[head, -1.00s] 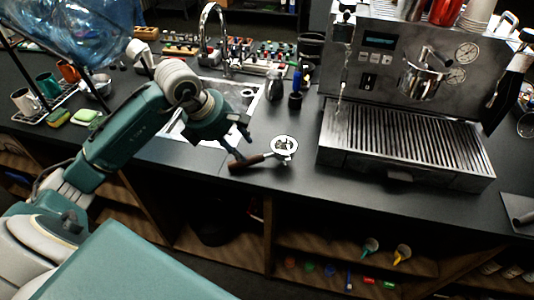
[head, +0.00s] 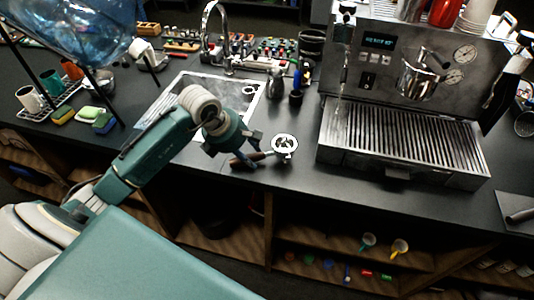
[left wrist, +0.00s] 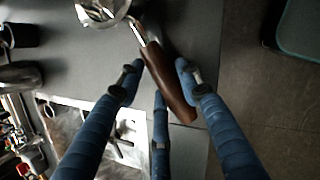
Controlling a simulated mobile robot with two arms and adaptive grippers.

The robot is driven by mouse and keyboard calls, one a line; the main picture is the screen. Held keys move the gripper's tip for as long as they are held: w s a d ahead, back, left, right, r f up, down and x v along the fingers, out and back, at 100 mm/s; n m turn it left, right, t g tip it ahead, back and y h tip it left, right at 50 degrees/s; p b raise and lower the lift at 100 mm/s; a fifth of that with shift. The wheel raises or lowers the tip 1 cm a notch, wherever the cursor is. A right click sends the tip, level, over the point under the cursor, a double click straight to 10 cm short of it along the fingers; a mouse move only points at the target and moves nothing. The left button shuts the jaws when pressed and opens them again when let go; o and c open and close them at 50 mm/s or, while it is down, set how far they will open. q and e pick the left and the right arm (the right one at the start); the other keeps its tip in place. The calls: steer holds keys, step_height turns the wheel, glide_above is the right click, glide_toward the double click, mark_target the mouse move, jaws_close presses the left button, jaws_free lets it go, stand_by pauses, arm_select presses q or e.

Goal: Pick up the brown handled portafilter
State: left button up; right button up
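In the left wrist view the brown handle (left wrist: 166,82) runs between my blue fingers, and part of the metal head shows at the top. My left gripper (head: 256,158) is low over the handle. In the left wrist view its fingers (left wrist: 158,76) are spread on both sides of the handle, with a visible gap on the right. My right gripper is not in view.
The espresso machine (head: 400,150) stands to the right of the portafilter. A sink (head: 185,92) is behind my left arm. A small metal pitcher (head: 274,84) and a blue-handled tool (head: 297,88) stand behind. The counter's front edge is close to the handle.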

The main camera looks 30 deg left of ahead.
mark_target(249, 155)
arm_select(q)
steer(key=shift+r, duration=0.15)
jaws_close()
steer(key=shift+w+r, duration=0.1)
steer(key=shift+r, duration=0.5)
step_height(249, 155, up, 19)
steer(key=b, duration=0.3)
steer(key=shift+f+b, duration=0.2)
steer(key=shift+b, duration=0.15)
steer(key=shift+o, duration=2.2)
jaws_free()
jaws_close()
